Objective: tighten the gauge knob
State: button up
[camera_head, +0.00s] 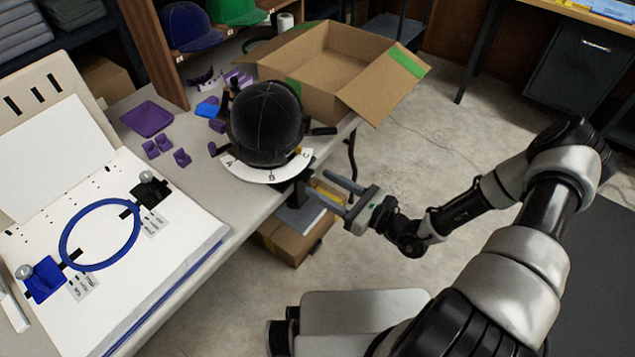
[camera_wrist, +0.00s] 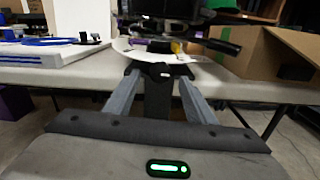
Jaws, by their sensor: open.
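A black cap (camera_head: 266,120) sits on a cap gauge at the table's edge, above a white curved plate (camera_head: 262,171) with letters on it. A dark bracket (camera_wrist: 158,98) hangs below the plate at the table edge. I cannot make out a distinct gauge knob on it. My gripper (camera_head: 317,181) is open and empty, its fingers pointing at the bracket just off the table edge. In the wrist view the fingers (camera_wrist: 158,78) appear on either side of the bracket; I cannot tell if they touch it.
A white hooping board (camera_head: 105,200) with a blue ring (camera_head: 100,235) and two silver knobs lies at left. Purple parts (camera_head: 148,118) lie on the table. An open cardboard box (camera_head: 335,75) stands behind the cap. A box (camera_head: 297,240) is below the table.

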aim_at(309, 176)
jog(key=shift+x, duration=1.3)
jog(key=c, duration=1)
jog(key=shift+c, duration=0.2)
